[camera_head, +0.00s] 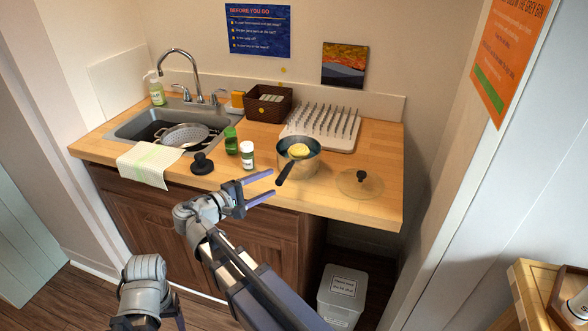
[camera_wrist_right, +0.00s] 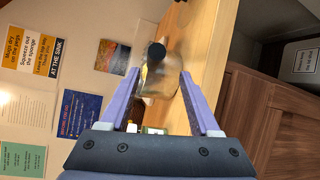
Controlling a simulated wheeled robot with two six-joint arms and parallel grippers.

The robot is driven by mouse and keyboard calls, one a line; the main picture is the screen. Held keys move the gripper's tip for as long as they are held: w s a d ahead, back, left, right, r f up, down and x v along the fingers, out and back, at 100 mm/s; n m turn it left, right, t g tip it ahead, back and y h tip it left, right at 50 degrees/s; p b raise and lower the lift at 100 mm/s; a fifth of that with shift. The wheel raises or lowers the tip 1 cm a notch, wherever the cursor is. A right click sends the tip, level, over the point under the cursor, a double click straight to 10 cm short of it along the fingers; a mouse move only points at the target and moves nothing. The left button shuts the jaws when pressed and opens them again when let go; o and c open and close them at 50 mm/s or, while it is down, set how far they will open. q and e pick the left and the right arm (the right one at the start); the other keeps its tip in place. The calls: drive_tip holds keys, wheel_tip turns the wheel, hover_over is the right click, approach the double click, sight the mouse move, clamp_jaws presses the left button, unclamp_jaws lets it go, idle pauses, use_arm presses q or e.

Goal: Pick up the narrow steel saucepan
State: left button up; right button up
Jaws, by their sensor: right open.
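The narrow steel saucepan (camera_head: 311,168) stands on the wooden worktop with something yellow inside it. Its dark handle points toward the front edge, down and left in the head view. My right gripper (camera_head: 273,183) is open and empty, left of the handle and apart from it. In the right wrist view the saucepan (camera_wrist_right: 160,82) shows beyond and between the open fingers, with the handle's black end toward the camera. My left gripper is out of view; only part of that arm shows at the bottom left.
A glass lid (camera_head: 349,187) lies right of the pan. A spiked white rack (camera_head: 338,142) stands behind it. A white-capped jar (camera_head: 248,158), a green bottle (camera_head: 231,145) and a black object (camera_head: 203,164) stand left. The sink (camera_head: 146,124) holds a colander. A bin (camera_head: 342,293) stands below.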

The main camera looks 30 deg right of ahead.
sight(287, 169)
drive_tip(key=shift+h, duration=0.5)
drive_tip(key=shift+w+d+f+b, duration=0.1)
drive_tip(key=shift+w+d+b, duration=0.3)
drive_tip(key=shift+d, duration=1.05)
drive_tip(key=shift+w+d+b, duration=0.15)
drive_tip(key=shift+w+d, duration=0.4)
drive_tip(key=shift+d, duration=0.85)
drive_tip(key=shift+w+d+f+b, duration=0.1)
drive_tip(key=shift+w+d+b, duration=0.3)
drive_tip(key=shift+d, duration=1.05)
drive_tip(key=shift+w, duration=0.1)
clamp_jaws()
drive_tip(key=shift+r, duration=0.1)
